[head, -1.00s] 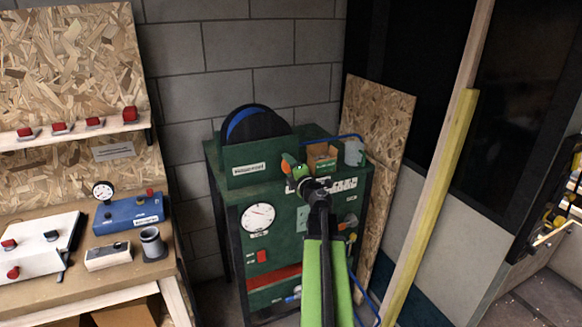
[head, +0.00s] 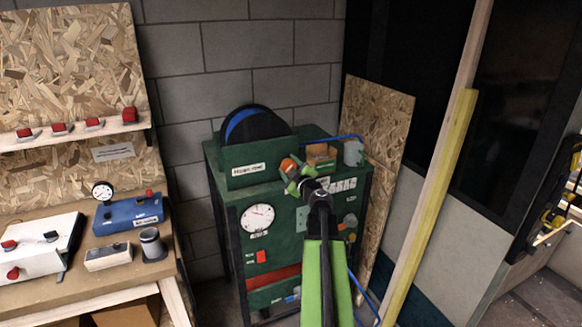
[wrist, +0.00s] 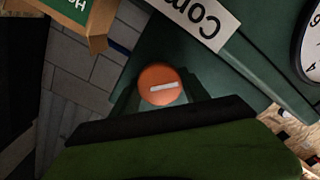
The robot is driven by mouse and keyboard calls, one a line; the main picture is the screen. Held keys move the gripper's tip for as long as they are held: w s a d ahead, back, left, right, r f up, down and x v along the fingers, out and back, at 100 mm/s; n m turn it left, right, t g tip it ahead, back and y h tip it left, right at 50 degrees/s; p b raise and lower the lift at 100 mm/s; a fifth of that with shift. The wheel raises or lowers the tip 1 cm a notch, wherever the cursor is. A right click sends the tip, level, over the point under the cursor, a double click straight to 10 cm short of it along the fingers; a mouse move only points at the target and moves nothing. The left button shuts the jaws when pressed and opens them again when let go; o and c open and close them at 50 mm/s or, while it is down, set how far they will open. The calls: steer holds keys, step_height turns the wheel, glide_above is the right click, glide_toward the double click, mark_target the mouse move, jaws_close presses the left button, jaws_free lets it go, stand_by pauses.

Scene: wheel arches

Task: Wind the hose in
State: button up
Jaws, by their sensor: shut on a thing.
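My gripper (head: 297,179) is at the front top edge of a green cabinet (head: 290,285), its green fingers shut on an orange knob (head: 289,165). In the wrist view the knob (wrist: 160,84) is round with a white bar, and a dark and green finger (wrist: 170,150) covers the lower part. The hose reel (head: 256,124), a black disc with blue inside, stands behind a labelled green panel (head: 250,170) on the cabinet. A blue hose (head: 346,137) shows at the cabinet's back right and lower down on the right side. My arm hides part of the cabinet front.
An open small box (head: 321,152) and a grey cup (head: 353,152) stand right of the gripper. A gauge (head: 258,217) and red switch (head: 262,256) are on the cabinet front. A wooden bench (head: 165,262) stands left; a leaning yellow beam (head: 432,200) stands right.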

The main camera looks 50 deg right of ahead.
steer(key=m, duration=0.5)
steer(key=shift+s+d+m, duration=0.1)
steer(key=shift+m, duration=0.2)
steer(key=m, duration=1.1)
steer(key=shift+d+m, duration=0.1)
steer(key=shift+m, duration=0.2)
steer(key=m, duration=0.5)
steer(key=shift+m, duration=0.4)
steer(key=o, duration=1.3)
steer(key=shift+s+d, duration=0.1)
steer(key=shift+o, duration=0.3)
